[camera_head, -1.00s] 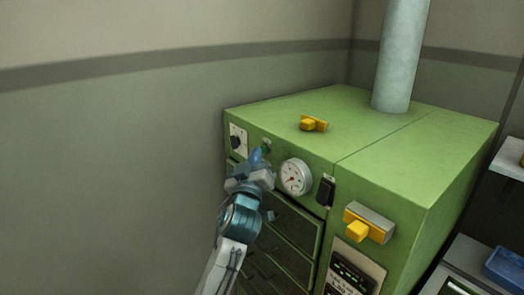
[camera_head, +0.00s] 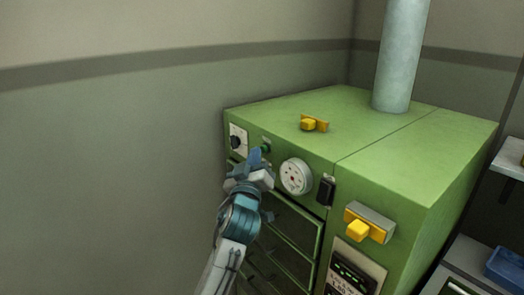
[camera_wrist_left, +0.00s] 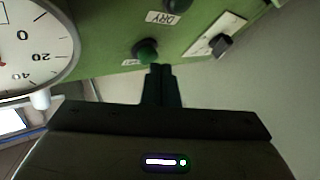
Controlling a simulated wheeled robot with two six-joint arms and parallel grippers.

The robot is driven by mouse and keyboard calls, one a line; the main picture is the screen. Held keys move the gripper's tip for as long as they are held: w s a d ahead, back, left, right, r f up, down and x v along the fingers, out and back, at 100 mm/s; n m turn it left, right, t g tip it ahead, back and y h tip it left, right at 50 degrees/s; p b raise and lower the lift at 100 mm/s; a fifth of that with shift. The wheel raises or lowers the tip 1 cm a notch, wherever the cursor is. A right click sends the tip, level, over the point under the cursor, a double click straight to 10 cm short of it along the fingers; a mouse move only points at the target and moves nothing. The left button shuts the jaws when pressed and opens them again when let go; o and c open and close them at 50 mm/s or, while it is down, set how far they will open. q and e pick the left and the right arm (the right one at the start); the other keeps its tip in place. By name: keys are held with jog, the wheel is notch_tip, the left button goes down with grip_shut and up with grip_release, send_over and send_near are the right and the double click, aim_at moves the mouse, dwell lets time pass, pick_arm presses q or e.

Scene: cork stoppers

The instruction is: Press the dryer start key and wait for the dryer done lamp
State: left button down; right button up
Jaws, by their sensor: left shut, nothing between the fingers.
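The dryer (camera_head: 400,150) is a green cabinet. On its front is a round green key (camera_head: 266,144), taken as the start key; in the left wrist view the green key (camera_wrist_left: 146,50) has a partly hidden label beside it. A "DRY" label (camera_wrist_left: 168,17) sits above it. My left gripper (camera_head: 255,157) is shut and empty, just below the key. In the left wrist view the fingertips (camera_wrist_left: 160,70) lie close to the key; I cannot tell whether they touch. I cannot make out a done lamp. My right gripper is not in view.
A round dial (camera_head: 296,176) is right of the gripper, and a dark knob (camera_head: 236,142) is left. A pipe (camera_head: 400,60) rises from the top. A blue tray (camera_head: 506,268) is far right.

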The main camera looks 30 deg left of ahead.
pick_arm(q)
jog(key=shift+s+a, duration=0.2)
jog(key=shift+s, duration=0.25)
jog(key=s, duration=0.1)
jog(key=s+a, duration=0.1)
jog(key=s, duration=0.1)
jog(key=s+b, duration=0.1)
jog(key=shift+s+a, duration=0.3)
jog(key=shift+a, duration=0.1)
jog(key=shift+f, duration=0.1)
dwell(0.6)
